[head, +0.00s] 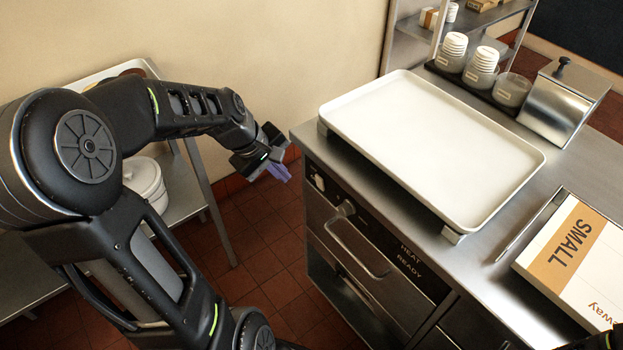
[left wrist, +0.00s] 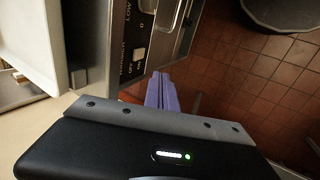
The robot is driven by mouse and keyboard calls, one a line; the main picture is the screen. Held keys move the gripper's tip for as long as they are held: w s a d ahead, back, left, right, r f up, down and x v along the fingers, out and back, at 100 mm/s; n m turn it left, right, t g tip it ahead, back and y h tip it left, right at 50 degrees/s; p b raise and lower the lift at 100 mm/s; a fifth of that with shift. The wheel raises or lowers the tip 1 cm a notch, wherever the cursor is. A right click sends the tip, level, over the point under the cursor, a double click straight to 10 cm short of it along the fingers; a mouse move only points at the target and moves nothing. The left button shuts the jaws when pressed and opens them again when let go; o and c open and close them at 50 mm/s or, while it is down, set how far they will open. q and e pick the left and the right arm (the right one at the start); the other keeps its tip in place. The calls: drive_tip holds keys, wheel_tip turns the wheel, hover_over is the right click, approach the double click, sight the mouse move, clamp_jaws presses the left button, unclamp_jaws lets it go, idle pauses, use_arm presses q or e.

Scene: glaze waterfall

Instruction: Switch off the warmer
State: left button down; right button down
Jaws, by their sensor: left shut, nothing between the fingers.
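The warmer (head: 375,243) is a steel-fronted drawer unit built into the counter, with a dark control strip lettered HEAT and READY. A small pale switch (head: 317,181) sits at the strip's left end, beside a round knob (head: 346,208). In the left wrist view the switch (left wrist: 139,54) shows by OFF and ON lettering; I cannot tell which way it is set. My left gripper (head: 280,172), with purple fingers, is shut and empty, left of the switch and apart from it. Its fingertips (left wrist: 161,76) also show in the left wrist view.
A white tray (head: 430,145) lies on the steel counter above the warmer. Cups (head: 452,52), a steel box (head: 565,98) and a box marked SMALL (head: 570,250) stand on the counter. A shelf with a white pot (head: 145,180) is at left. Tiled floor lies between.

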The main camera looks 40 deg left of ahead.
sight(318, 179)
use_arm(q)
drive_tip(key=w+d+f+p, duration=0.2)
drive_tip(key=w+f, duration=0.6)
drive_tip(key=shift+d+f, duration=0.15)
drive_tip(key=shift+f, duration=0.05)
idle(0.3)
drive_tip(key=shift+w+d+r, duration=0.25)
drive_tip(key=shift+w+r, duration=0.05)
drive_tip(key=shift+w, duration=0.15)
drive_tip(key=shift+s+a+f, duration=0.1)
drive_tip(key=shift+f, duration=0.05)
drive_tip(key=shift+r+p, duration=0.8)
drive_tip(key=shift+r, duration=0.05)
